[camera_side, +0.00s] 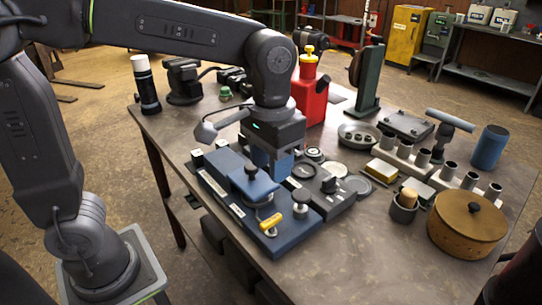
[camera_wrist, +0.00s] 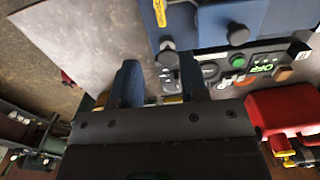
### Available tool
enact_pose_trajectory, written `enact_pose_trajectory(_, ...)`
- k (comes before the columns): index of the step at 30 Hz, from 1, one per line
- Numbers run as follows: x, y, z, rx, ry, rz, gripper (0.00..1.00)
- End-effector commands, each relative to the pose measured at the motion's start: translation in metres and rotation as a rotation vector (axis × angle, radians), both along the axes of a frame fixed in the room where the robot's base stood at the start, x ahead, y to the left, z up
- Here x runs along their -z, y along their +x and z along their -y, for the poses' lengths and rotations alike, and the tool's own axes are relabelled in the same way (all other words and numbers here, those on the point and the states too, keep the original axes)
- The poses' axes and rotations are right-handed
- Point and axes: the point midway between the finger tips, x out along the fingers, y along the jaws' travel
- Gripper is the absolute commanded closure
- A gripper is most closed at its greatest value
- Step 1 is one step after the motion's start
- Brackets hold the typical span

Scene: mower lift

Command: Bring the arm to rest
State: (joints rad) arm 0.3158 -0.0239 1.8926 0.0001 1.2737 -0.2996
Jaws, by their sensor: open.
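My gripper (camera_side: 270,165) points down over the back part of the blue fixture (camera_side: 230,190) on the workbench. In the wrist view its two blue fingers (camera_wrist: 158,88) stand apart with nothing held between them. The blue fixture also shows at the top of the wrist view (camera_wrist: 215,22), with a dark round knob (camera_wrist: 238,35) and a yellow handle (camera_wrist: 160,12). In the side view the yellow handle (camera_side: 300,211) sits at the fixture's front right. Part of the fixture and the grey panel behind it is hidden by my gripper.
A red can (camera_side: 310,98) stands close behind my gripper. A round tan lidded pot (camera_side: 466,225), a row of metal tubes (camera_side: 440,165), a blue cylinder (camera_side: 488,148) and a green stand (camera_side: 368,75) are on the right. The workbench's front right (camera_side: 350,255) is clear.

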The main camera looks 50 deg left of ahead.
Motion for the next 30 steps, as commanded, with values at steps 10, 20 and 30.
enact_pose_trajectory(10,-0.009,0.000,0.000,0.000,0.000,0.000,0.60)
enact_pose_trajectory(20,-0.016,-0.020,-0.028,-0.009,-0.026,0.099,0.60)
enact_pose_trajectory(30,-0.003,-0.083,-0.089,-0.019,-0.027,0.402,0.60)
